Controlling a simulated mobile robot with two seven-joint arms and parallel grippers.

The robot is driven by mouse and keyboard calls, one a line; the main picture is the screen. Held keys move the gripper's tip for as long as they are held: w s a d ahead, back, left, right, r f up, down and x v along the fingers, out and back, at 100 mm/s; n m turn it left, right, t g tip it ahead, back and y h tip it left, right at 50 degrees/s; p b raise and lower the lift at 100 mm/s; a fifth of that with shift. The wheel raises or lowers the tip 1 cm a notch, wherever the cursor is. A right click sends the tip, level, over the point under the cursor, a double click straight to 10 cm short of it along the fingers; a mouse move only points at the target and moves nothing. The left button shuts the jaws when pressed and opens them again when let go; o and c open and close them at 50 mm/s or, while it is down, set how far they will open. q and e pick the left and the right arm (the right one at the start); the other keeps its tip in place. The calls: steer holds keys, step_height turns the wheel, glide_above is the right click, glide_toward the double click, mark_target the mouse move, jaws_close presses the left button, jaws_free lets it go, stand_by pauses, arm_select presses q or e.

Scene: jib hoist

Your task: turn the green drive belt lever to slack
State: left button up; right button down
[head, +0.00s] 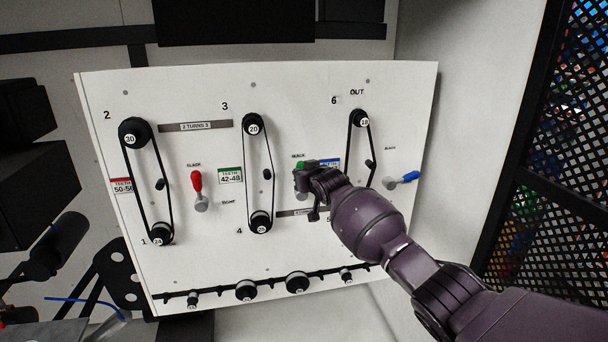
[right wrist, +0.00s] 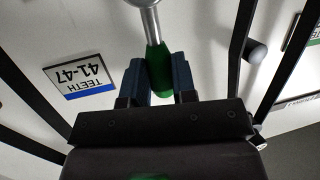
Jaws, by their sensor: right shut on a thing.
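The green lever (head: 300,165) is on the white panel (head: 200,95), right of the middle belt. Its green handle points up, close under a small label that seems to read SLACK. My right gripper (head: 306,172) is at this lever and covers part of it. In the right wrist view, the green handle (right wrist: 158,70) sits between my two jaw pads (right wrist: 158,82), which are shut on it. The lever's grey shaft (right wrist: 149,20) runs out beyond the jaws. My left gripper is not in view.
A red lever (head: 196,181) stands left of the middle belt (head: 247,170). A blue lever (head: 410,176) is at the right, beyond the right belt (head: 351,150). Spare pulleys (head: 246,290) sit on a rail along the panel's bottom. A black mesh (head: 545,150) stands at the far right.

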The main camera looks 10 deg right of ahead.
steer(key=c, duration=0.9)
jaws_free()
steer(key=shift+s, duration=0.1)
steer(key=v, duration=1)
steer(key=shift+s, duration=0.3)
